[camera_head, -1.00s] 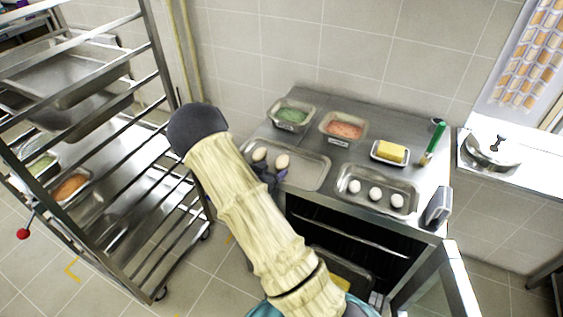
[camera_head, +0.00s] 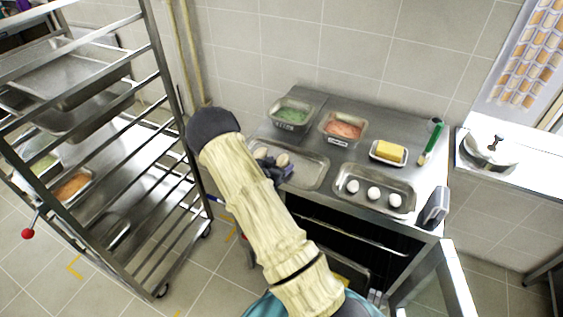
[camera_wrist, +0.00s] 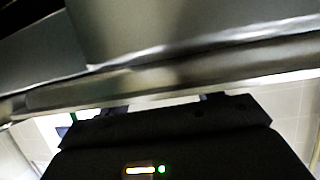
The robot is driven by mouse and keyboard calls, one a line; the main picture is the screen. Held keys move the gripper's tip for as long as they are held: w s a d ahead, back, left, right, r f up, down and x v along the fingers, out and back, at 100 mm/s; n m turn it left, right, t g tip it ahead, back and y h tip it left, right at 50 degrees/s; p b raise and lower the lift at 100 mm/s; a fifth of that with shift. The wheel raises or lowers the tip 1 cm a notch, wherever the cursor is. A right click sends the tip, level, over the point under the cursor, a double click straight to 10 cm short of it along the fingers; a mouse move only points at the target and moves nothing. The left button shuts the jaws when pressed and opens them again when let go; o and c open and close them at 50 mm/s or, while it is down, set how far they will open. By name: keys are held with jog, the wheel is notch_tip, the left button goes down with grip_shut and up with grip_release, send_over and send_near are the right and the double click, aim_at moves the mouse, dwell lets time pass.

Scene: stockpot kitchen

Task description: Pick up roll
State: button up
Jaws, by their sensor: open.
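Two pale beige rolls lie on the left metal tray (camera_head: 312,172) on the steel counter. The left roll (camera_head: 260,153) is partly hidden by my gripper, and the right roll (camera_head: 282,160) sits right beside it. My gripper (camera_head: 273,166), small and dark in the head view, is open at the front left part of this tray, close to both rolls. I cannot tell whether it touches either one. The wrist view shows the dark gripper body against a blurred metal surface and edge, with no roll visible.
A right tray (camera_head: 348,187) holds three white round pieces. Behind stand a green-filled pan (camera_head: 290,127), a pink-filled pan (camera_head: 327,137), a yellow block (camera_head: 390,152) and a green-handled brush (camera_head: 431,143). A tall metal rack (camera_head: 165,85) stands left. The counter's middle is clear.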

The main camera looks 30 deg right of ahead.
jog(key=c, duration=1.1)
jog(key=shift+r, duration=0.1)
notch_tip(320, 180, up, 10)
jog(key=shift+f+b, duration=0.1)
jog(key=shift+b, duration=0.6)
jog(key=shift+a, duration=0.1)
